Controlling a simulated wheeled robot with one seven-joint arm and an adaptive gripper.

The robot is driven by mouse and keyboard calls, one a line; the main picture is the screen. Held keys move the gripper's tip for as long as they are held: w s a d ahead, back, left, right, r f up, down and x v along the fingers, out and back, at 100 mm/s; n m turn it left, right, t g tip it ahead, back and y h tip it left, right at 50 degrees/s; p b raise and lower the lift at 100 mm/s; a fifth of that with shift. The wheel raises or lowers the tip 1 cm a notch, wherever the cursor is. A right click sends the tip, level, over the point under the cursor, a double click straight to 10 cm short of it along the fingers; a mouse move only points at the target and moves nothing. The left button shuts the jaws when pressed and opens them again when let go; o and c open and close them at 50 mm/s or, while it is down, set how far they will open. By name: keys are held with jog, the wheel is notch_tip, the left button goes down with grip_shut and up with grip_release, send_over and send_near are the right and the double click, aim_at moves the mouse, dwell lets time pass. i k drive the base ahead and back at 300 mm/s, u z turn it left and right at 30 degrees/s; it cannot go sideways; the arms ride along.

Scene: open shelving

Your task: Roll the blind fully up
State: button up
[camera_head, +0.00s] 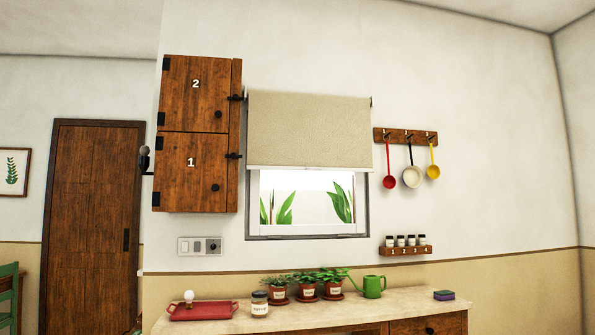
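A beige roller blind (309,130) hangs over the window in the middle of the wall. The lower window pane (305,200) is uncovered and shows green leaves outside. A panel on the wall (200,246), below the cabinet and left of the window, carries switches and a dark round knob (214,246); I cannot tell what they work. No pull cord is clearly visible. My gripper is not in view.
A wooden cabinet (190,172) with doors marked 1 and 2 stands out left of the blind. The counter (300,314) below holds a red tray (202,310), a jar (260,304), potted plants (306,290), a green watering can (372,287) and a sponge (444,295). Ladles (412,177) hang at right.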

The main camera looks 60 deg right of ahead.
aim_at(248, 166)
jog(key=z, duration=0.25)
jog(key=i, duration=1.75)
jog(key=z, duration=1.65)
jog(key=i, duration=0.8)
jog(key=z, duration=0.8)
